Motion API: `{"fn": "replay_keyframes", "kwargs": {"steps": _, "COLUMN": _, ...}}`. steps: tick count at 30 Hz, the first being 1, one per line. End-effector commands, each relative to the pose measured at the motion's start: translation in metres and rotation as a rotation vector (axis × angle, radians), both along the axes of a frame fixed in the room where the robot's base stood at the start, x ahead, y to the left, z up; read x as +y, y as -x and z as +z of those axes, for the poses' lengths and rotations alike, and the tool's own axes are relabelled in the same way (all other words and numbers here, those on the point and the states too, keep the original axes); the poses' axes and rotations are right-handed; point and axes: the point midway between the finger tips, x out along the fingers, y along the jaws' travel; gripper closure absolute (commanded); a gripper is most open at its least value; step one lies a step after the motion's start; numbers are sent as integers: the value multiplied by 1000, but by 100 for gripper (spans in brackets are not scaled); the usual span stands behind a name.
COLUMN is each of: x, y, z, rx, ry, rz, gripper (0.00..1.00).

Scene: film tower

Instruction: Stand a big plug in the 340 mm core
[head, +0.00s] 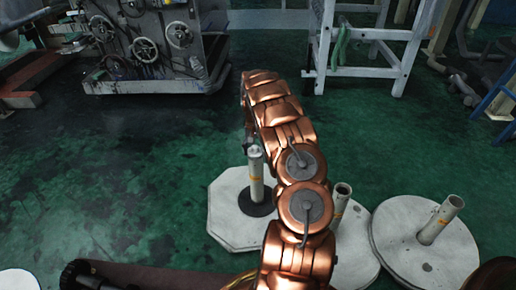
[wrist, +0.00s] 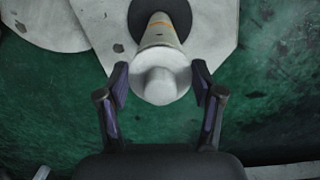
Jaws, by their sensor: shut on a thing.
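A pale upright core (head: 256,178) with an orange band stands on a dark round foot over a white octagonal slab. Its top end shows a small grey piece. In the wrist view, the core (wrist: 160,33) runs away below a pale grey plug (wrist: 162,86) with a round knob. My gripper (wrist: 160,74) has one finger on each side of the plug and is shut on it. The plug is in line with the core's top; how deep it sits in the core I cannot tell. In the head view my gripper is mostly hidden by my arm.
Two more upright tubes, one behind my arm (head: 341,198) and one at the right (head: 440,220), stand on round white slabs. A grey machine (head: 150,45) with handwheels and a white frame (head: 370,50) stand at the back. The green floor at left is clear.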

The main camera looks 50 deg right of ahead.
Motion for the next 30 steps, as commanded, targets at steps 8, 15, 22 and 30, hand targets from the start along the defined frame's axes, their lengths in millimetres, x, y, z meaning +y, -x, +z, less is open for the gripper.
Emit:
{"fn": "replay_keyframes", "kwargs": {"steps": 8, "x": 0, "y": 0, "z": -5, "rx": 0, "ry": 0, "rz": 0, "gripper": 68}}
{"fn": "replay_keyframes", "kwargs": {"steps": 15, "x": -1, "y": 0, "z": -8, "rx": -1, "ry": 1, "rz": -1, "gripper": 30}}
{"fn": "replay_keyframes", "kwargs": {"steps": 22, "x": -1, "y": 0, "z": -7, "rx": -1, "ry": 2, "rz": -1, "gripper": 6}}
{"fn": "replay_keyframes", "kwargs": {"steps": 30, "x": 0, "y": 0, "z": -7, "rx": -1, "ry": 1, "rz": -1, "gripper": 4}}
